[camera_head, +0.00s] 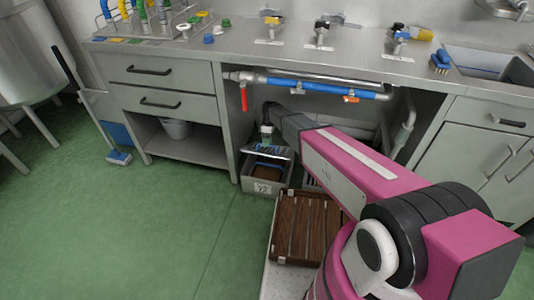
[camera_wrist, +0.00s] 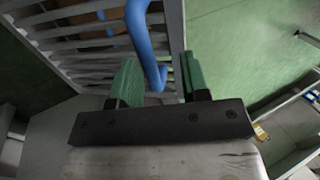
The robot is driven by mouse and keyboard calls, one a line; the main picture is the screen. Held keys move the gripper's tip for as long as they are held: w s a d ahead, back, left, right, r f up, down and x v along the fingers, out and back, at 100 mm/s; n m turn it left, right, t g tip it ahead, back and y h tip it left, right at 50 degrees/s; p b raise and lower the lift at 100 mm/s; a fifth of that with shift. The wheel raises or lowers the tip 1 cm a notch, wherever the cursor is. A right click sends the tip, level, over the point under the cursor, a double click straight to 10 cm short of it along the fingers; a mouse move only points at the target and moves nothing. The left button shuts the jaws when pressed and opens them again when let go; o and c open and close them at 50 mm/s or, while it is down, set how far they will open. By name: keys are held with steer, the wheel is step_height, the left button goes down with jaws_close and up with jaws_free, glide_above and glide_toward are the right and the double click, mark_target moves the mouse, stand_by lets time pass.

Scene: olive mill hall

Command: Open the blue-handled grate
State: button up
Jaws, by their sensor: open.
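The grate (camera_wrist: 85,30) has pale grey bars in a frame and fills the upper left of the wrist view. Its blue handle (camera_wrist: 143,45) is a bent bar running down from the top edge of that view. My gripper (camera_wrist: 157,68) is open, with two green fingers.
A grey bin (camera_head: 262,186) stands under the counter (camera_head: 150,45). A blue pipe (camera_head: 320,87) with a red lever (camera_head: 243,98) runs below the counter edge. A slatted wooden crate (camera_head: 304,232) is beside my arm.

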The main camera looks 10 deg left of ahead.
mark_target(267, 153)
steer(key=shift+g, duration=0.4)
steer(key=shift+w+d+x, duration=0.15)
steer(key=shift+x, duration=1.4)
steer(key=shift+w+d+x, duration=0.1)
steer(key=shift+d+x, duration=0.05)
steer(key=shift+x, duration=1.4)
steer(key=shift+d+f, duration=0.1)
